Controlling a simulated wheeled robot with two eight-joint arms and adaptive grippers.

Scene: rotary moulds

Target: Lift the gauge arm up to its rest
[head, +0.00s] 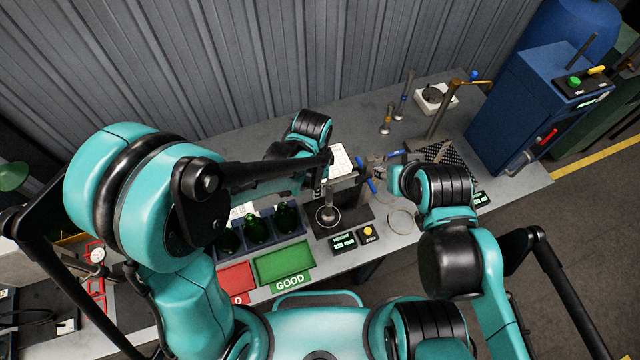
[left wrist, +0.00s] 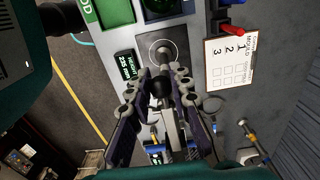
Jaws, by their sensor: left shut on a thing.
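The height gauge has a dark base with a lit display (head: 343,241) and a yellow button. Its gauge arm (left wrist: 170,118) is a grey bar with a dark knob, seen between my fingers in the left wrist view. My left gripper (left wrist: 160,84) is shut on the gauge arm near the knob. In the head view my left gripper (head: 337,178) is small and partly hidden by my arm. A round foot (head: 328,216) stands below it over the base. The arm's rest cannot be made out.
Green bottles stand in a dark rack (head: 292,232) left of the gauge. Green (head: 285,264) and red (head: 236,276) trays lie in front. A clipboard sheet (head: 340,158) lies behind. A blue machine (head: 522,118) stands at right. Posts stand on the back of the bench.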

